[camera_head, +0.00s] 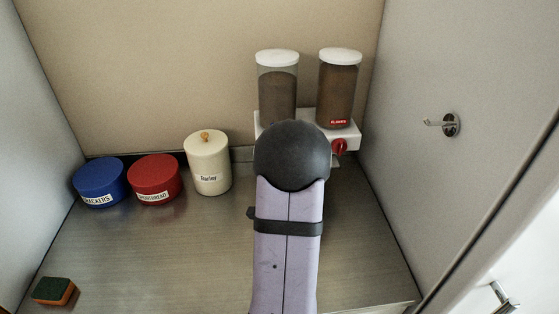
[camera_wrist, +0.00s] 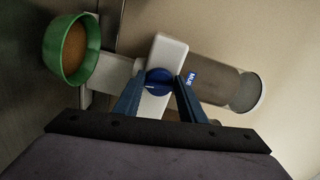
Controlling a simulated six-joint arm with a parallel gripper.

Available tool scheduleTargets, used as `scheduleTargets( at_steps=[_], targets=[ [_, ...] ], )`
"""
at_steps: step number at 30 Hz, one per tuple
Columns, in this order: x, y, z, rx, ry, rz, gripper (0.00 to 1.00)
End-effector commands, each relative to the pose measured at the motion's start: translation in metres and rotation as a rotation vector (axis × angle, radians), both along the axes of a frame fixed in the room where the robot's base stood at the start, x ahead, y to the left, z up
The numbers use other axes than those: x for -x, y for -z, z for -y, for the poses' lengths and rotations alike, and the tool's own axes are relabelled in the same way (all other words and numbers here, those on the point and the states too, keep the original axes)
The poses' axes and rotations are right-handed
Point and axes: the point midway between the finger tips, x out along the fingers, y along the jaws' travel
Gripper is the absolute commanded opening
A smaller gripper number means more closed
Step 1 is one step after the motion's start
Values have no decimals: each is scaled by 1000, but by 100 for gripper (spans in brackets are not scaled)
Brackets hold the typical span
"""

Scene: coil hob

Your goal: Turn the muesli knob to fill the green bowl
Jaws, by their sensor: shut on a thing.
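In the wrist view the muesli dispenser (camera_wrist: 217,84), a clear cylinder of brown contents with a blue "MUE…" label, lies sideways in the picture. The blue muesli knob (camera_wrist: 158,76) is on its white base. My gripper (camera_wrist: 157,83) is shut on the knob, one blue finger on each side. The green bowl (camera_wrist: 52,47) is at the left, by the outlet end, with brown muesli (camera_wrist: 74,47) in it. In the head view the muesli dispenser (camera_head: 277,92) stands at the back. My arm hides the knob, bowl and gripper there.
A second dispenser (camera_head: 338,90) with a red label and red knob (camera_head: 339,147) stands to the right. A blue tin (camera_head: 101,180), red tin (camera_head: 154,175) and cream Barley jar (camera_head: 208,163) stand left. A sponge (camera_head: 54,291) lies front left. A hook (camera_head: 445,124) is on the right wall.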

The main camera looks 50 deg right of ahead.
Motion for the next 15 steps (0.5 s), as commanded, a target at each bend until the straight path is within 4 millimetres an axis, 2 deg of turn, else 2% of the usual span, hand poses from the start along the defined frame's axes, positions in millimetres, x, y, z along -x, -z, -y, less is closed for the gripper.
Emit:
scheduleTargets(
  at_steps=[15],
  targets=[
    [0,-1,0,-110,0,108,14]
  ],
)
